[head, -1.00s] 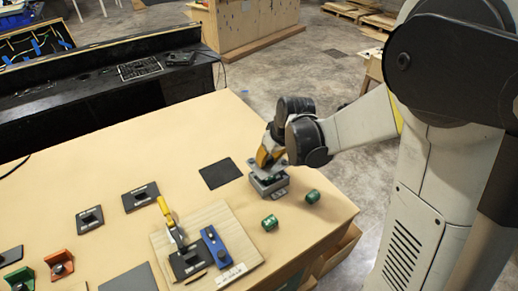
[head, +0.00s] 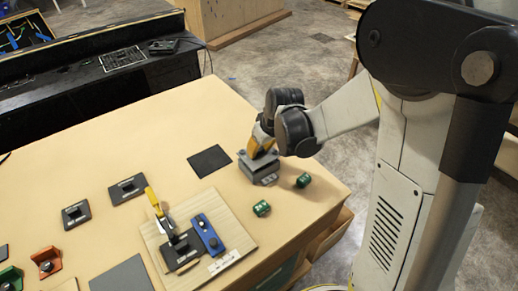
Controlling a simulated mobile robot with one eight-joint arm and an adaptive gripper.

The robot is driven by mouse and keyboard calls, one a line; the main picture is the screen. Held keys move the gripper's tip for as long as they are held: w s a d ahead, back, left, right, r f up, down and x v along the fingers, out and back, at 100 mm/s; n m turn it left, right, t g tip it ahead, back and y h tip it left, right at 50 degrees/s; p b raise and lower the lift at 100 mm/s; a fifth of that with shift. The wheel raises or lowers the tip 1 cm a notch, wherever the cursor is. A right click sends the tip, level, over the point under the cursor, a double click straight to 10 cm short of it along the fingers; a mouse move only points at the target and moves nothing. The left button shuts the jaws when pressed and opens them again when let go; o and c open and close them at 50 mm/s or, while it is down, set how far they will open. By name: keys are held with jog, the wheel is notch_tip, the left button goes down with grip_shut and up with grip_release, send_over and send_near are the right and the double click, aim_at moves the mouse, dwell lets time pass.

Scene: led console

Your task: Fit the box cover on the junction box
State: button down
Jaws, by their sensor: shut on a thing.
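The grey junction box (head: 265,178) stands on the tan table near its right edge. My gripper (head: 260,151) points down at it from above, its yellow part tilted over the box. The gripper is shut on the box cover (head: 250,162), a grey plate at the top of the box. The cover lies over or against the box's upper rim; the fingers partly hide it, and I cannot tell whether it is fully seated.
A wooden board (head: 228,258) with a yellow-handled clamp and a blue block (head: 207,235) stands nearer the front.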

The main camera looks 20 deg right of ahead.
jog(key=shift+f+b, duration=1.1)
jog(key=shift+f, duration=0.05)
dwell(0.8)
jog(key=c, duration=1)
grip_release()
jog(key=shift+c, duration=0.2)
jog(key=v, duration=1.2)
